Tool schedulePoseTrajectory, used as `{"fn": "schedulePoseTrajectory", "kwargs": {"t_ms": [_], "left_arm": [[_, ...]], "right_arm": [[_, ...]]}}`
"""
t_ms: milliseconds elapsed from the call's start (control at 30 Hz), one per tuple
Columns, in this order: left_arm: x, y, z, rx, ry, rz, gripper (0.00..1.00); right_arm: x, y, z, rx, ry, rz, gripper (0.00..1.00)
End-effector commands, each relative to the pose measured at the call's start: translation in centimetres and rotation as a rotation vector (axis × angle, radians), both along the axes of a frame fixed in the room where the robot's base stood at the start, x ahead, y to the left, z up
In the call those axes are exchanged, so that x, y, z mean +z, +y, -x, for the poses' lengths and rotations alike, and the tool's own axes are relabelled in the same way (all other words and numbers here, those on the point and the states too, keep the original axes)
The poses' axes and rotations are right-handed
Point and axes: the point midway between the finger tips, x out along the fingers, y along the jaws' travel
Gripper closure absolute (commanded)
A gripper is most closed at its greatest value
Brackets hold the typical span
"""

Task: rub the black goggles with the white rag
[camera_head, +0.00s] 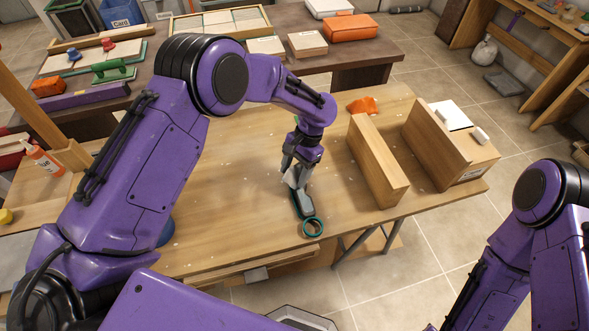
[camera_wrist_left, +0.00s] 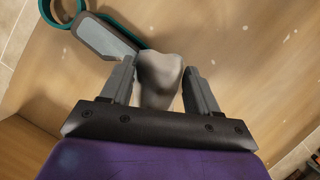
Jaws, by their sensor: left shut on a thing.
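My left gripper (camera_head: 293,168) points down over the wooden table and is shut on the white rag (camera_wrist_left: 158,76). The rag is bunched between its fingers and shows as a small pale patch in the head view (camera_head: 296,178). Just in front of it lies a flat grey piece with a dark teal edge (camera_wrist_left: 104,38), joined to or touching a teal ring (camera_head: 312,227). This looks like the goggles, though grey and teal rather than plainly black. The rag's tip is at or very near the grey piece; I cannot tell if they touch. My right gripper is out of view.
A wooden board (camera_head: 378,165) stands on the table right of the gripper, with a wooden box (camera_head: 440,150) beyond it. An orange item (camera_head: 363,105) lies behind. A glue bottle (camera_head: 43,160) is at the left. The table's front edge is close to the ring.

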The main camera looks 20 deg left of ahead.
Motion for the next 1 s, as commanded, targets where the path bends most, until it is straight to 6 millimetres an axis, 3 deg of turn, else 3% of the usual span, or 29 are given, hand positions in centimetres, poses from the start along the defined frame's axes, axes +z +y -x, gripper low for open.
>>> {"fn": "schedulePoseTrajectory", "kwargs": {"t_ms": [433, 700, 1000], "left_arm": [[-0.8, 0.0, 0.0, -0.001, 0.000, 0.000, 0.70], [-0.2, -1.4, 2.0, -0.002, 0.003, -0.001, 0.70], [-0.4, -2.3, 3.4, -0.002, 0.002, -0.001, 0.70]], "right_arm": [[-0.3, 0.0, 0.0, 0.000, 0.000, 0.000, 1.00], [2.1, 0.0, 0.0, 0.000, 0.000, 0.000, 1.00], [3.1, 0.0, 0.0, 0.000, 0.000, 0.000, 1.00]]}}
